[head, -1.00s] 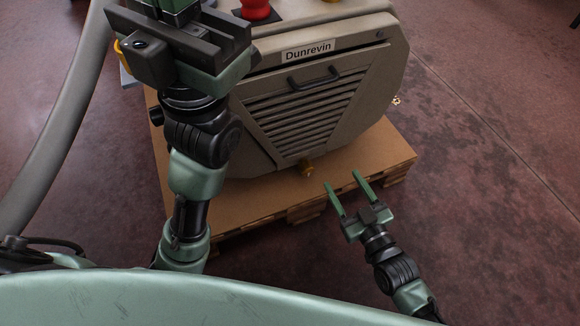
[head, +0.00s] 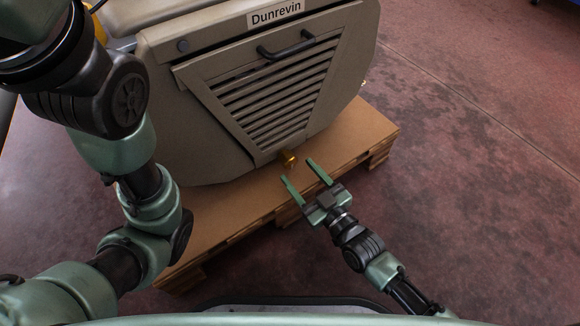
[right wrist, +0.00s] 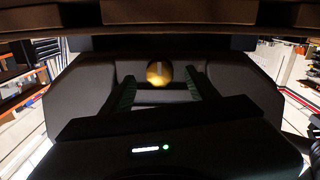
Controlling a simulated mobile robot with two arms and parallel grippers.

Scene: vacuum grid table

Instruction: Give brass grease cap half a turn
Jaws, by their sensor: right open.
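The brass grease cap (head: 289,158) is a small gold knob low on the front of the beige Dunrevin machine (head: 210,128), just under the slatted panel. My right gripper (head: 298,170) is open and empty, its two green fingers pointing at the cap from the front. In the head view the fingertips look just short of it. In the right wrist view the round cap (right wrist: 159,74) appears centred between the fingers, near their far ends, with a pale upright mark on its face. My left arm crosses the left side; its gripper is out of view.
The machine stands on a brown pallet (head: 362,135) with a bare strip in front. A dark handle (head: 286,47) sticks out above the slats. The reddish floor (head: 480,190) to the right is clear.

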